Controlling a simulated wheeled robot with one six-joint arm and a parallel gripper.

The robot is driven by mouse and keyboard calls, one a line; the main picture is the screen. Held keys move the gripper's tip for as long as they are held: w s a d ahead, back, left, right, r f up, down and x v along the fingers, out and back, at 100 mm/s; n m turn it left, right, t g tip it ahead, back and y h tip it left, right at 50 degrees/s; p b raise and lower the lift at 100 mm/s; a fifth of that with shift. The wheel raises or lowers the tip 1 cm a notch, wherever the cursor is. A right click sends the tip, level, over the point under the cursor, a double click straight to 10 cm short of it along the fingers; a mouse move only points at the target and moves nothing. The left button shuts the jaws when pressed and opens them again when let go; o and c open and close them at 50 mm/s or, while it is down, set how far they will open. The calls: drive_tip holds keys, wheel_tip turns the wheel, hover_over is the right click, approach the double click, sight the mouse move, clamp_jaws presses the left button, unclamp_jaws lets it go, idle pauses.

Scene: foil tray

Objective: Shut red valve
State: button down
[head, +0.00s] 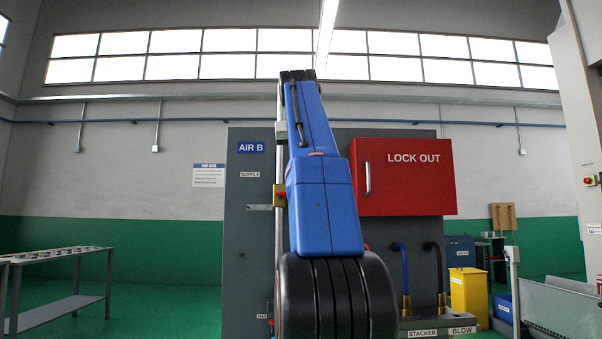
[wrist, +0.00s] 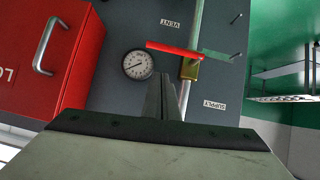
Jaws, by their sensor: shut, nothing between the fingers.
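The red valve lever (wrist: 172,49) shows in the wrist view, lying across the upright pipe with a slight tilt. It meets the pipe at a brass valve body (wrist: 190,68), which also shows in the head view (head: 280,195) just left of my arm. In the head view most of the lever is hidden behind my arm. My gripper (wrist: 164,84) is shut and empty. In the wrist view its fingertips appear just below the lever and beside the brass body; I cannot tell whether they touch.
A grey bar (wrist: 221,57) sticks out on the pipe's other side. A round gauge (wrist: 137,65) sits beside my fingers. The red LOCK OUT box (head: 408,178) with its metal handle juts from the grey panel (head: 251,260) at right. A bench (head: 62,301) stands far left.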

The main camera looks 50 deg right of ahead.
drive_tip(key=v, duration=0.7)
drive_tip(key=shift+s, duration=0.2)
drive_tip(key=shift+d, duration=0.1)
drive_tip(key=w+a+f+n+y, duration=0.25)
drive_tip(key=a+f, duration=0.75)
drive_tip(key=f, duration=0.5)
drive_tip(key=w+a+f+n+y, duration=0.25)
drive_tip(key=a+f, duration=0.75)
drive_tip(key=f, duration=0.5)
drive_tip(key=s+a+f+n+y, duration=0.1)
drive_tip(key=s+a+f, duration=0.4)
drive_tip(key=f, duration=0.8)
drive_tip(key=s+a+f+n+g+y, duration=0.1)
drive_tip(key=s+a+f, duration=0.4)
drive_tip(key=f, duration=0.9)
drive_tip(key=s+a+f+n+g+y, duration=0.1)
drive_tip(key=s+a+f, duration=0.4)
drive_tip(key=f, duration=0.8)
drive_tip(key=shift+s+a+f+n+y, duration=0.4)
drive_tip(key=shift+s+n, duration=0.2)
drive_tip(key=shift+s, duration=0.45)
drive_tip(key=shift+d, duration=0.1)
